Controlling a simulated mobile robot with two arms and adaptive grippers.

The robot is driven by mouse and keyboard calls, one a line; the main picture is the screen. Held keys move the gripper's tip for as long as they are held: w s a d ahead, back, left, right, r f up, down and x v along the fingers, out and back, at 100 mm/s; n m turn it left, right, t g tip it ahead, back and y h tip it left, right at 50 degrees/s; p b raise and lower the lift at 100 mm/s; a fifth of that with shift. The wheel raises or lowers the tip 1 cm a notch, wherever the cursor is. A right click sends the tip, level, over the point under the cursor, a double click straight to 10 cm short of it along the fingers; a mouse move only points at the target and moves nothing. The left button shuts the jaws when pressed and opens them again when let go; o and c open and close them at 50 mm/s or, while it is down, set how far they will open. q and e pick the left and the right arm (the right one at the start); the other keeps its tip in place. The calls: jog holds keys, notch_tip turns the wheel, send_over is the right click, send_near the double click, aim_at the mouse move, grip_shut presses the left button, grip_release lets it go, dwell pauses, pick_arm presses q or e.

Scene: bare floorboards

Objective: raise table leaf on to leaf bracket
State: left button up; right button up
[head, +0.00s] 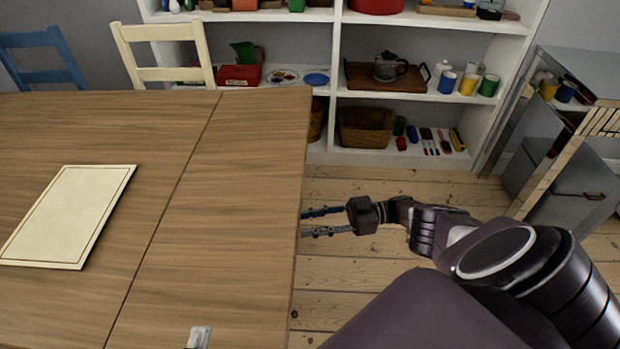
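The wooden table (95,130) fills the left side of the head view. Its leaf (225,210) lies right of a thin dark seam and looks level with the rest of the top. My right gripper (312,222) is beside the leaf's right edge, its two fingers parted and pointing left. The fingertips meet the edge in the picture; I cannot tell whether they touch it or reach under it. No leaf bracket can be made out beneath the top. My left gripper is out of view.
A cream board (68,216) lies on the table. A small pale fitting (199,337) shows at the bottom. Blue (40,40) and cream (160,35) chairs stand behind. White shelves (335,80) and a metal-framed unit (560,140) stand beyond bare floorboards (370,187).

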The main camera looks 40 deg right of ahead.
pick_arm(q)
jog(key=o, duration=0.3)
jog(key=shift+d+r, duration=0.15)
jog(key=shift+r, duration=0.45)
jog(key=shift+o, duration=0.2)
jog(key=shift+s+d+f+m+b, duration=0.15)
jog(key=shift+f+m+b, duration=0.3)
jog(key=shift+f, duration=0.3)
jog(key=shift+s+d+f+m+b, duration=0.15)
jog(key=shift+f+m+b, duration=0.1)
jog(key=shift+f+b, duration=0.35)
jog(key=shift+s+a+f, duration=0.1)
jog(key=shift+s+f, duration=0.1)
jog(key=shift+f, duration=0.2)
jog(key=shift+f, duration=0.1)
